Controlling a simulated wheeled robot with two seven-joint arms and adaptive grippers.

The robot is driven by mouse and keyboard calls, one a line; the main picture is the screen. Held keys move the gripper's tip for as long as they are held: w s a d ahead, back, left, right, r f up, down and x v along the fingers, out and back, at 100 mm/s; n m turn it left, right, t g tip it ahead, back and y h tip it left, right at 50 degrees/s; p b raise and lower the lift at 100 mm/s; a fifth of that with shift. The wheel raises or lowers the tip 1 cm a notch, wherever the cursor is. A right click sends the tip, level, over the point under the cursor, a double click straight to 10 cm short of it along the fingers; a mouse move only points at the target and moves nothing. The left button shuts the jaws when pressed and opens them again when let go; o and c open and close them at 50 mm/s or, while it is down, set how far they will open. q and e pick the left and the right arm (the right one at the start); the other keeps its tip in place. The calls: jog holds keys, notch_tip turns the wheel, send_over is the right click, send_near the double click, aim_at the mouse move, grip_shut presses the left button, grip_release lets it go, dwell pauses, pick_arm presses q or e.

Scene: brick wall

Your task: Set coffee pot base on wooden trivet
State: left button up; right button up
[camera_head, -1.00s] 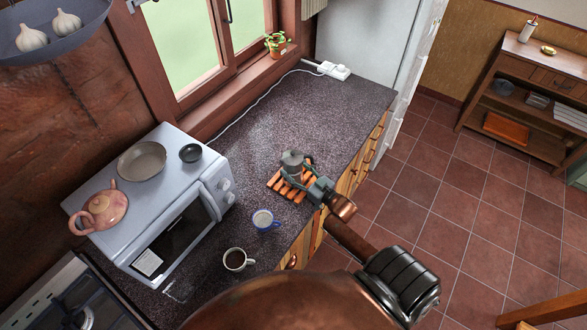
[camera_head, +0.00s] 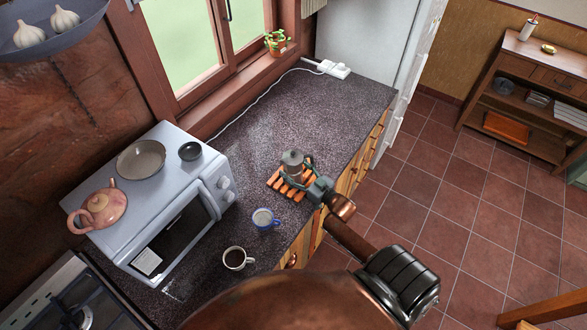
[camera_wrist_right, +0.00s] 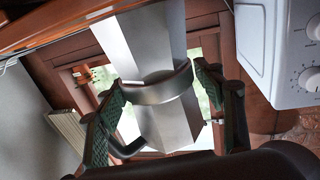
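The grey metal coffee pot (camera_head: 292,158) stands upright over the slatted orange-brown wooden trivet (camera_head: 278,185) on the dark counter. Its base appears to rest on the slats, though my gripper partly covers it. My right gripper (camera_head: 308,172) reaches in from the lower right, with its fingers on either side of the pot. In the right wrist view, the faceted pot (camera_wrist_right: 158,88) with its raised waist band is between the spread green-padded fingers of this gripper (camera_wrist_right: 160,82). A gap shows beside the right finger, so it looks open. My left gripper is out of view.
A blue mug (camera_head: 265,219) and a white cup with dark liquid (camera_head: 235,258) stand in front of the trivet. A white oven (camera_head: 205,178) carries a teapot (camera_head: 100,208) and pans at left. A power strip (camera_head: 335,69) lies at the back; the counter between is clear.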

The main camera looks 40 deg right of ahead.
jog(key=shift+o, duration=1.4)
jog(key=shift+s+f, duration=0.1)
jog(key=shift+f, duration=0.05)
jog(key=shift+s, duration=0.15)
jog(key=s, duration=0.7)
jog(key=s+d, duration=0.1)
jog(key=s, duration=0.3)
jog(key=shift+s, duration=0.25)
jog(key=shift+s, duration=0.1)
